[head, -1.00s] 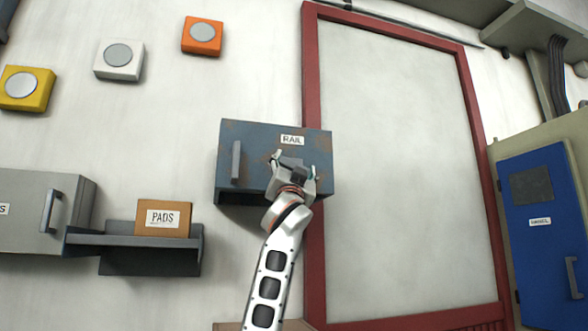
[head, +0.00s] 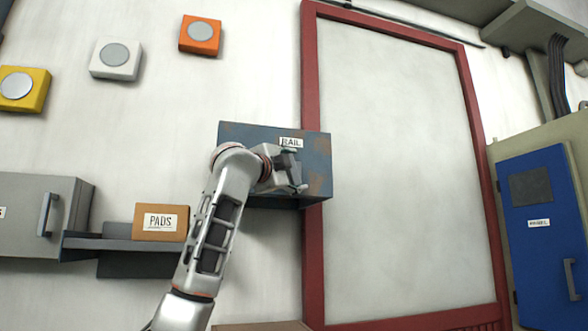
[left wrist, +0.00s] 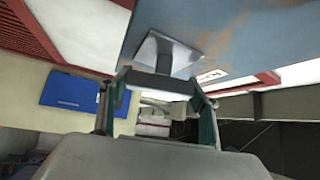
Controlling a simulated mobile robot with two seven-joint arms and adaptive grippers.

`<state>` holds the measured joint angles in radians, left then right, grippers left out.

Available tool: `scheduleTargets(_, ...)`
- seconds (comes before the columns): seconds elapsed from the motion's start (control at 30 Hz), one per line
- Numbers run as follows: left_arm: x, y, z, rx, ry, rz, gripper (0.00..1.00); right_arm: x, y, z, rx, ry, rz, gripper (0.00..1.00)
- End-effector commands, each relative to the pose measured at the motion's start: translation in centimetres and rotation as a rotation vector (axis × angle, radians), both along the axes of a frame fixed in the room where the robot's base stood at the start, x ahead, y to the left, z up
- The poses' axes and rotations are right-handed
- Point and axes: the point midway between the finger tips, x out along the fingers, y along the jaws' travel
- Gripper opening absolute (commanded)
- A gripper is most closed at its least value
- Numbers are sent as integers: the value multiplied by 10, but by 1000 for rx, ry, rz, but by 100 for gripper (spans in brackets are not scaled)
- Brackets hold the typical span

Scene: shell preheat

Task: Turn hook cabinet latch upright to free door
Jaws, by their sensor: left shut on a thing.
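The blue-grey, rust-marked cabinet (head: 250,134) on the wall has a label reading RAIL; no label reading HOOK is legible. In the left wrist view, the cabinet's surface (left wrist: 240,30) carries a metal latch with a flared plate (left wrist: 170,50) and a short stem. My left gripper (head: 294,170) is at the right part of the cabinet front, its arm reaching up from below left. In the left wrist view the gripper (left wrist: 162,84) is shut on the latch, a finger at each side. The latch's angle cannot be told in the head view. My right gripper is not in view.
A red-framed panel (head: 400,150) stands right of the cabinet. A shelf (head: 100,242) with a PADS box (head: 160,222) and a grey cabinet (head: 30,205) are at left. A blue door (head: 545,235) is at far right. Three coloured wall buttons sit upper left.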

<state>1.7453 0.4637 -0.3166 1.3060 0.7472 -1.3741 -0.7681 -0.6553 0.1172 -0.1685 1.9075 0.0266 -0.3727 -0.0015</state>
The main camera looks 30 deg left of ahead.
Motion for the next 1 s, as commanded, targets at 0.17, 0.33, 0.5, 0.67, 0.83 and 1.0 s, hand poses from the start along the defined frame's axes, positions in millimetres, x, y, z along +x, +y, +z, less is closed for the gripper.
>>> scheduleTargets(0.17,-1,1,1,85,100,1,40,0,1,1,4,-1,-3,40)
scheduleTargets(0.33,-1,1,0,149,174,1,40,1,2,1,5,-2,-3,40)
scheduleTargets(0.5,0,0,-1,189,222,1,40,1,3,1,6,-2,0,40)
scheduleTargets(0.67,0,1,-1,208,245,3,40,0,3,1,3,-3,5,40)
scheduleTargets(0.83,0,1,-1,215,251,2,40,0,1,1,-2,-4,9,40)
scheduleTargets(1.0,0,1,-1,216,251,3,40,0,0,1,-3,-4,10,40)
